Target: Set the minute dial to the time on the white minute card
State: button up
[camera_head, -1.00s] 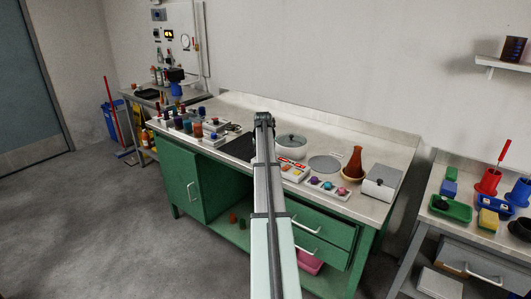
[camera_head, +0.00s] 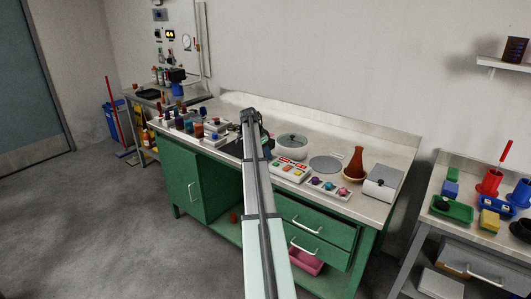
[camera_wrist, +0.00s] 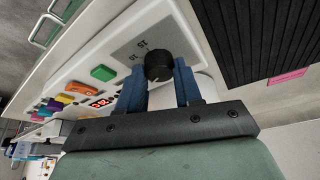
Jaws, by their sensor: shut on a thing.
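A round black dial (camera_wrist: 158,65) sits on a white control panel (camera_wrist: 92,58) in the wrist view. My gripper (camera_wrist: 159,82) is shut on the dial, with one blue finger on either side of it. A grey scale patch (camera_wrist: 140,47) with dark figures lies beside the dial. The dial's exact setting is too small to read. In the head view, my gripper (camera_head: 250,117) is over the green bench and my arm hides the dial. I cannot make out the white minute card in either view.
The panel also has a green button (camera_wrist: 103,73), other coloured buttons and a red lit display (camera_wrist: 101,103). A black ribbed plate (camera_wrist: 265,35) and a pink label (camera_wrist: 288,77) lie close by. A grey lidded pot (camera_head: 291,146) stands right of my gripper.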

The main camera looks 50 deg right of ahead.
jog(key=m, duration=0.2)
jog(key=m+g+y, duration=0.1)
jog(key=m, duration=0.3)
jog(key=shift+w+d+g+y, duration=0.2)
jog(key=shift+w+g+y, duration=0.05)
jog(key=shift+g+y, duration=0.15)
jog(key=m+y, duration=0.1)
jog(key=m, duration=0.2)
jog(key=m+y, duration=0.1)
jog(key=m, duration=0.2)
jog(key=shift+d+m+g, duration=0.1)
jog(key=shift+m+g, duration=0.3)
jog(key=o, duration=1)
jog(key=v, duration=0.7)
jog(key=shift+w+d+r, duration=0.1)
jog(key=shift+r, duration=0.1)
